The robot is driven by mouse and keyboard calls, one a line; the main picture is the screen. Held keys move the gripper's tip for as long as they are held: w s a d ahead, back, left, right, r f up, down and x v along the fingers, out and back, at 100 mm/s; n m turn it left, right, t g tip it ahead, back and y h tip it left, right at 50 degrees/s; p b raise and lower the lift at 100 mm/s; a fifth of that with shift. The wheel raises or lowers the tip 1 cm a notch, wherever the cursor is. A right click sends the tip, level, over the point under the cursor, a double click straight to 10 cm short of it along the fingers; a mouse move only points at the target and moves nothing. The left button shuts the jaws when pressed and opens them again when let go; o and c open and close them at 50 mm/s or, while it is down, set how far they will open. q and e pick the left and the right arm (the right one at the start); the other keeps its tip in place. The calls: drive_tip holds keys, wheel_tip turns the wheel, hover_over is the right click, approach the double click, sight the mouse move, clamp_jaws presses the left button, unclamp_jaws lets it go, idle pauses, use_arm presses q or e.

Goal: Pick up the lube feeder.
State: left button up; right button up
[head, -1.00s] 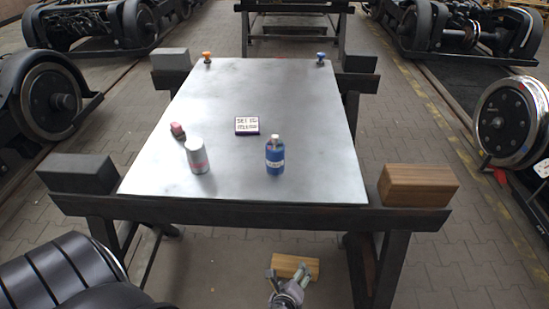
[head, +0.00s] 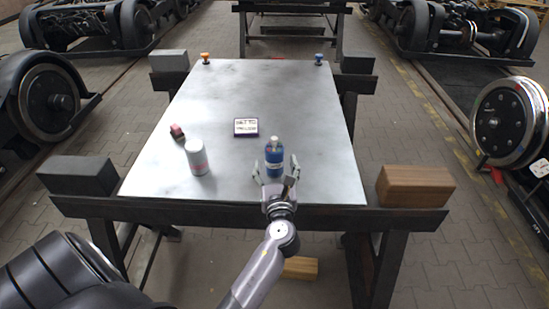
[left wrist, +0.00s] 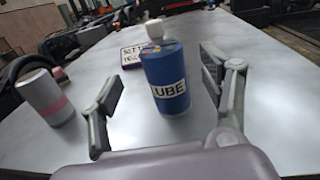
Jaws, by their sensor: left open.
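The lube feeder is a blue bottle (head: 274,157) with a grey-white top and a white label. It stands upright near the front edge of the metal table. In the left wrist view the blue bottle (left wrist: 167,80) shows the letters "UBE" and stands ahead, between the two fingers. My left gripper (head: 275,169) is open, with its fingers spread to either side of the bottle's lower part in the head view. In the left wrist view the fingers (left wrist: 168,92) show clear gaps to the bottle. My right gripper is not in view.
A white can with a pink band (head: 197,157) stands left of the bottle. A pink-and-black item (head: 177,132) and a lettered block (head: 246,127) lie farther back. Wooden (head: 414,185) and dark (head: 88,174) blocks sit at the front corners.

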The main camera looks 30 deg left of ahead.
sight(275, 156)
use_arm(q)
drive_tip(key=x, duration=0.7)
drive_tip(key=shift+w, duration=0.2)
drive_tip(key=shift+c, duration=0.2)
drive_tip(key=c, duration=1.2)
drive_tip(key=shift+c, duration=0.5)
drive_tip(key=shift+r+p, duration=0.1)
drive_tip(key=shift+p, duration=0.2)
